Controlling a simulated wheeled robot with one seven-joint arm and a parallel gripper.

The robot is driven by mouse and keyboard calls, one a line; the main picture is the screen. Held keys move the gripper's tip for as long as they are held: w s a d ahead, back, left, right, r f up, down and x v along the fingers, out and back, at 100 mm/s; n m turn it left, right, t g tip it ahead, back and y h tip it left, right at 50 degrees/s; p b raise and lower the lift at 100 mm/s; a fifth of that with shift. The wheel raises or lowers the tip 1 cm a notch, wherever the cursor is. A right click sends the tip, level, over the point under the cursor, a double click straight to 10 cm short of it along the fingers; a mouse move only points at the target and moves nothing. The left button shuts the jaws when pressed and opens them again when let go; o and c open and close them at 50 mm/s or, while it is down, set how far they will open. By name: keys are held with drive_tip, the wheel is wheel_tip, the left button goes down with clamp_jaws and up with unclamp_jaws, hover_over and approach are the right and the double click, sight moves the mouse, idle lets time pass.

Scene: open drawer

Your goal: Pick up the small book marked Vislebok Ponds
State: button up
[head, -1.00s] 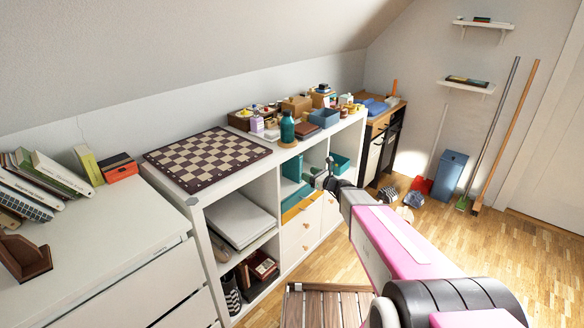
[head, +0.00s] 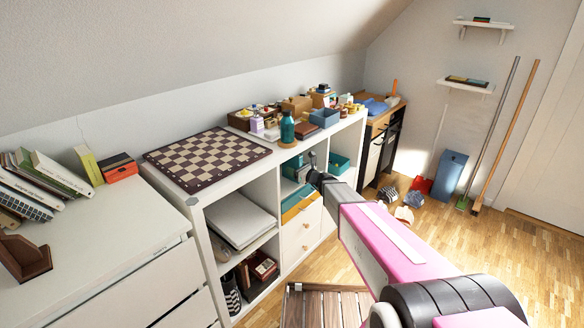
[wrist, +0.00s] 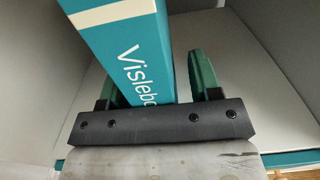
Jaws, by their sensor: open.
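The teal book (wrist: 117,35) has a cream band and white lettering, of which "Vislebo" shows in the wrist view; the rest is hidden behind my gripper's dark base. My gripper (wrist: 152,72) is open, with one green finger on each side of the book. A clear gap shows between the book and the right finger; the left finger is close to the book's edge, and I cannot tell if it touches. In the head view my gripper (head: 311,160) is at the front of a white shelf compartment, and the book cannot be made out with certainty.
The white shelf unit (head: 281,205) bears a chessboard (head: 207,157), a teal bottle (head: 287,129) and several boxes. A teal box (head: 340,163) sits in the compartment to the right. White drawers (head: 301,232) lie below. In the wrist view, pale compartment walls (wrist: 250,50) surround the book.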

clamp_jaws()
drive_tip(key=shift+r, duration=0.1)
